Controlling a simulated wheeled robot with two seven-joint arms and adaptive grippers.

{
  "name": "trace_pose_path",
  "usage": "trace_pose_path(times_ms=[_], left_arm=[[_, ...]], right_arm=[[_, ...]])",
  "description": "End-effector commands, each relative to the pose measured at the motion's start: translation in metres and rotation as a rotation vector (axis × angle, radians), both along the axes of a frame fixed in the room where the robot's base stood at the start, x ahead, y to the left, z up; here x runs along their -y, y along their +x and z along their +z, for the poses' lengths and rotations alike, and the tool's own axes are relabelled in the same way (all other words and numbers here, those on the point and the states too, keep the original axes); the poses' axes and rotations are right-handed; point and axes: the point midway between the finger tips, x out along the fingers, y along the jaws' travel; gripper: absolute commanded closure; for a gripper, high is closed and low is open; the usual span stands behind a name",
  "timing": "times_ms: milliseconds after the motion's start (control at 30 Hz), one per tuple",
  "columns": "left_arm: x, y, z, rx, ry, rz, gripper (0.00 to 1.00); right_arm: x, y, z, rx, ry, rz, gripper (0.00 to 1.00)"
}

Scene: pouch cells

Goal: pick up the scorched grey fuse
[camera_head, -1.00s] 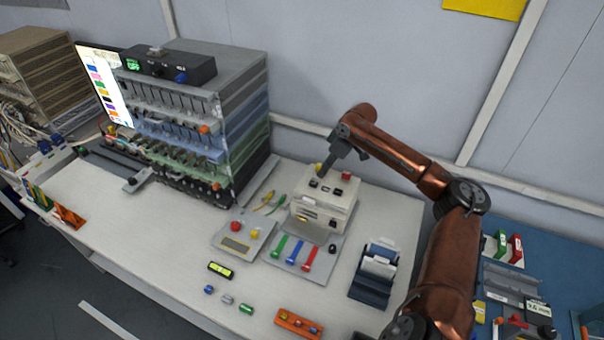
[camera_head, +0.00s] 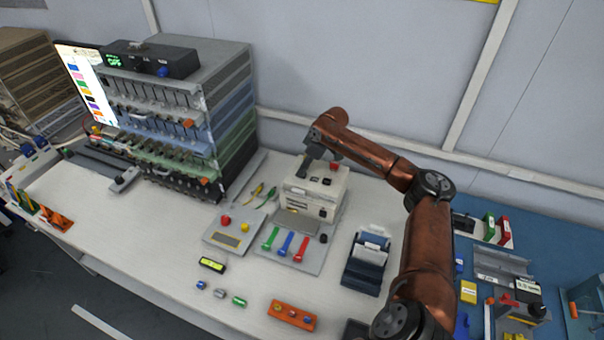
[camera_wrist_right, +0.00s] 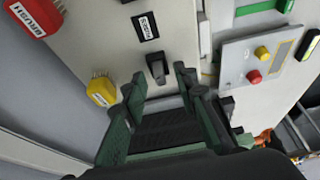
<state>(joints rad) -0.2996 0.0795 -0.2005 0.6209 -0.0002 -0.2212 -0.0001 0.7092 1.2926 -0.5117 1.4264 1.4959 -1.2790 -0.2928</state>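A small grey cylinder (camera_head: 219,293) lies on the table between a blue one (camera_head: 200,284) and a green one (camera_head: 239,301); I cannot make out scorch marks. A white box (camera_head: 318,197) stands further back. My right gripper (camera_head: 305,170) points down over its top left part. In the right wrist view the gripper's fingers (camera_wrist_right: 160,86) are spread, with nothing held between them. A dark upright piece (camera_wrist_right: 157,68) on the box shows just beyond the fingertips; I cannot tell if it is a fuse. My left gripper is not in view.
A red plug (camera_wrist_right: 36,14) and a yellow plug (camera_wrist_right: 101,91) sit on the box beside the fingers. A button panel (camera_head: 234,230), a tray of coloured levers (camera_head: 290,248) and an orange holder (camera_head: 291,316) lie in front. A cell rack (camera_head: 180,120) stands left.

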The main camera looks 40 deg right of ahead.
Motion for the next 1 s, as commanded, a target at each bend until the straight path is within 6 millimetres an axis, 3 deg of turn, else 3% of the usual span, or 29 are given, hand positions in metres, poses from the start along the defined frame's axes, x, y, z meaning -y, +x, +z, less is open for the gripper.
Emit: trace_pose_path(times_ms=[367, 767, 1000], left_arm=[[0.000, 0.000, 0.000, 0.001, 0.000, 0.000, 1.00], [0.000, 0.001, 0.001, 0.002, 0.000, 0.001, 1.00], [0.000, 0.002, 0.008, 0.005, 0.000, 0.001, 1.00]], right_arm=[[0.000, 0.000, 0.000, 0.000, 0.000, 0.000, 1.00], [0.000, 0.000, 0.006, 0.000, 0.000, 0.000, 1.00], [-0.001, 0.000, 0.038, 0.004, 0.001, 0.001, 1.00]])
